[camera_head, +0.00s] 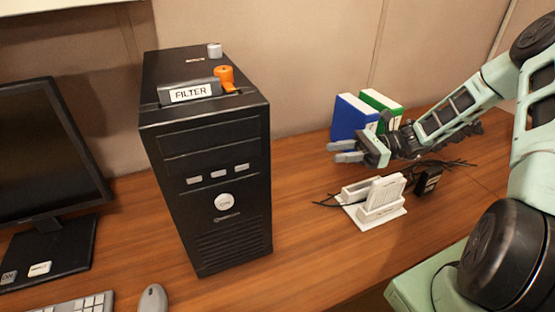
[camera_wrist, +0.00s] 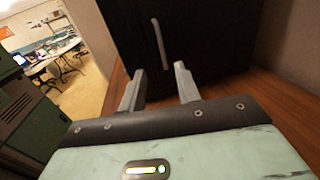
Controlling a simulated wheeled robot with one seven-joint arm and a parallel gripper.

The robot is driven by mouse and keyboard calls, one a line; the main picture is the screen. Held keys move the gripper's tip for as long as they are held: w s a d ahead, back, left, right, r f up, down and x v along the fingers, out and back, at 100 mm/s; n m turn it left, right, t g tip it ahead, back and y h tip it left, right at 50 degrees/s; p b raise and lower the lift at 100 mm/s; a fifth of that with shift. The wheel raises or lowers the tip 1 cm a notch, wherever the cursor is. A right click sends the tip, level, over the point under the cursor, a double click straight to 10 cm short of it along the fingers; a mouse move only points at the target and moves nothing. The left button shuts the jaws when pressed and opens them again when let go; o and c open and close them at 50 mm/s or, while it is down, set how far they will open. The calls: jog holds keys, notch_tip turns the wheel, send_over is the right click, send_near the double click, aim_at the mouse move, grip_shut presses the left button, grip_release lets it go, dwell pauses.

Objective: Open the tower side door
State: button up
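The black computer tower (camera_head: 205,165) stands upright on the wooden desk, left of centre in the head view. Its front shows a round ON button and several small grey buttons. In the wrist view the tower's dark side (camera_wrist: 205,40) fills the upper middle, with a grey upright handle (camera_wrist: 160,45) on it. The side panel looks shut. My gripper (camera_head: 347,151) is to the right of the tower, pointing at it. In the wrist view its two fingers (camera_wrist: 158,88) are apart with nothing between them, short of the handle.
A white holder (camera_head: 377,200) with cables sits on the desk below my gripper. Blue (camera_head: 352,117) and green (camera_head: 382,103) binders stand behind it. A FILTER box (camera_head: 190,91) and an orange knob (camera_head: 224,75) are on the tower's top. A monitor (camera_head: 45,150) stands at the left.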

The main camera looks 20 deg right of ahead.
jog(key=w+a+p, duration=0.2)
jog(key=w+a, duration=0.1)
jog(key=a, duration=1.3)
jog(key=shift+d, duration=0.1)
grip_shut()
